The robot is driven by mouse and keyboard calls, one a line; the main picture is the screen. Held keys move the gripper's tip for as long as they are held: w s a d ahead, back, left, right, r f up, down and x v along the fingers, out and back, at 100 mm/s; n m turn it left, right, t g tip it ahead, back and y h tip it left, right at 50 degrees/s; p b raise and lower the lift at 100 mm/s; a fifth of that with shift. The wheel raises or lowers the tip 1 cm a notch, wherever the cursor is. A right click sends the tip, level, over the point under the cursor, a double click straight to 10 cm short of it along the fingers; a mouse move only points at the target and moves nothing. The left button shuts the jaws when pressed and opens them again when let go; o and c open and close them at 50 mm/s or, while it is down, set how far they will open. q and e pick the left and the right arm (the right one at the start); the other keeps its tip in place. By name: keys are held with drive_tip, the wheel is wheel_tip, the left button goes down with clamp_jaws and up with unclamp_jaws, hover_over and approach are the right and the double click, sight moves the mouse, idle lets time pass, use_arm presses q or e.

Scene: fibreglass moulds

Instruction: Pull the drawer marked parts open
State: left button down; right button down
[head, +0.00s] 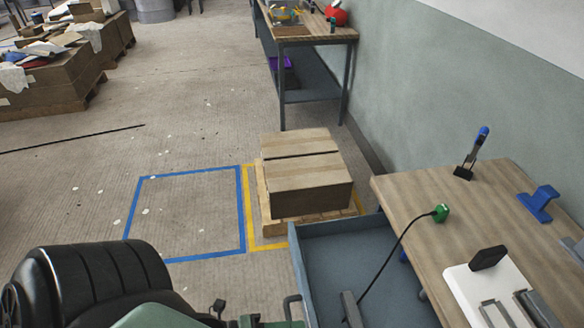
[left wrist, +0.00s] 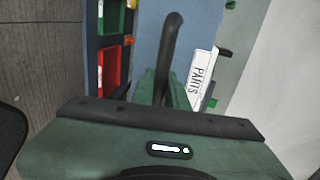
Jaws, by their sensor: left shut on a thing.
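A blue-grey drawer (head: 345,250) stands pulled out from under the wooden workbench in the head view, with bare floor of its inside showing. Its dark curved handle (head: 291,302) shows at the bottom of the head view. In the left wrist view the handle (left wrist: 173,40) runs down between the green fingers of my left gripper (left wrist: 163,90), which is shut on it. A white label reading PARTS (left wrist: 200,80) is just right of the handle. The fingertips are hard to make out in the head view. My right gripper is not in view.
The workbench (head: 430,205) at right holds a green plug on a black cable (head: 439,213), a blue-handled tool (head: 478,145) and a white board (head: 480,290). A cardboard box (head: 305,185) stands on a pallet beyond the drawer. Floor inside the blue outline (head: 190,215) is clear.

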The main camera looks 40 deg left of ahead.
use_arm(q)
drive_tip(key=c, duration=1.4)
unclamp_jaws()
drive_tip(key=shift+c, duration=0.2)
drive_tip(key=shift+s+a, duration=0.2)
drive_tip(key=shift+s, duration=0.15)
drive_tip(key=b+v, duration=0.1)
drive_tip(key=v, duration=0.6)
